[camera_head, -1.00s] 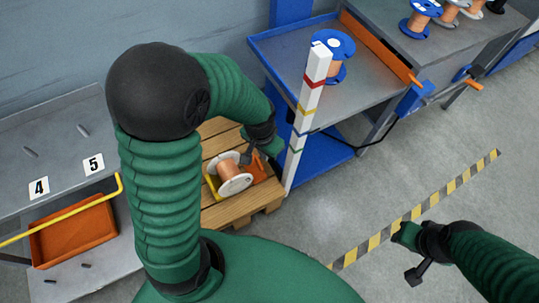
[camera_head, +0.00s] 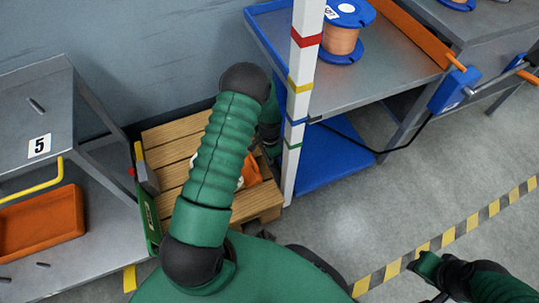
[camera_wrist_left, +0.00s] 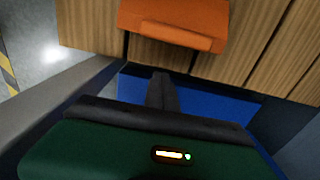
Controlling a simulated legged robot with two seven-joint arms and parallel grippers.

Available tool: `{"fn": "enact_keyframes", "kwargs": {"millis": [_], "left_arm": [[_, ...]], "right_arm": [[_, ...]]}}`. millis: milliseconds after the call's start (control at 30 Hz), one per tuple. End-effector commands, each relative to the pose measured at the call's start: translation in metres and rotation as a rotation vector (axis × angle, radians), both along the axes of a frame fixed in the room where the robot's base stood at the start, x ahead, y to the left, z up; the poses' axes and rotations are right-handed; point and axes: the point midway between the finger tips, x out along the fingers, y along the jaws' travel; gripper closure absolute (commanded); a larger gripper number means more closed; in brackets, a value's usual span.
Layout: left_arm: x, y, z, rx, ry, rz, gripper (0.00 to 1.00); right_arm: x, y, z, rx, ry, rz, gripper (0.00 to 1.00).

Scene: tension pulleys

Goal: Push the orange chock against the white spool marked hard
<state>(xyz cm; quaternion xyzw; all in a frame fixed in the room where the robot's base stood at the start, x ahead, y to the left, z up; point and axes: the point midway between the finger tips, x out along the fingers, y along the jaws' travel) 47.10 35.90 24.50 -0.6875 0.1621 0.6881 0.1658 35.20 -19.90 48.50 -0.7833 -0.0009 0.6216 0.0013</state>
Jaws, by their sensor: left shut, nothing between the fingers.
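The orange chock (camera_head: 251,170) lies on the wooden pallet, partly hidden by my left arm. It also shows close up at the top of the left wrist view (camera_wrist_left: 172,24). The white spool (camera_head: 240,183) is almost wholly behind my left arm; only slivers of it show, so I cannot tell whether the chock touches it. My left gripper (camera_wrist_left: 163,76) is shut and empty, its dark fingers pointing toward the chock with a gap between them in the picture. My right gripper (camera_head: 438,296) is low at the right, over the floor, its fingers partly cut off.
The wooden pallet (camera_head: 163,141) stands by the wall. A white post (camera_head: 297,110) with coloured bands rises at its right edge. Behind the post is a blue-rimmed bench (camera_head: 375,85) with a blue spool (camera_head: 341,40). A grey bench (camera_head: 85,200) with an orange tray (camera_head: 42,222) is left.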

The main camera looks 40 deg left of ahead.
Motion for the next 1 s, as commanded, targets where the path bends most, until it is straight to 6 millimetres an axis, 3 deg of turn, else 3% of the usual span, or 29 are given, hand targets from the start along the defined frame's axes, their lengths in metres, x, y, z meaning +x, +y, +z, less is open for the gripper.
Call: {"fn": "enact_keyframes", "kwargs": {"millis": [33,233,600,733,900,1000], "left_arm": [[-0.009,0.007,-0.005,0.0,0.0,0.006,1.0],[-0.032,0.017,-0.002,-0.002,0.0,0.004,1.0],[-0.036,0.019,0.002,-0.001,0.002,0.001,1.0],[-0.047,0.025,0.007,-0.003,0.006,0.004,1.0],[-0.076,0.038,0.008,-0.004,0.007,0.005,1.0],[-0.085,0.043,0.005,-0.004,0.004,0.004,1.0]], "right_arm": [[0.0,0.0,-0.011,0.0,0.0,0.0,0.66],[0.0,0.0,-0.022,0.0,0.0,0.0,0.66],[0.0,0.0,-0.021,0.0,-0.001,0.0,0.66],[0.0,0.0,-0.006,0.0,0.0,0.0,0.66],[0.0,0.0,0.021,0.0,-0.001,0.0,0.66],[0.0,0.0,0.025,0.0,-0.001,0.0,0.66]]}}
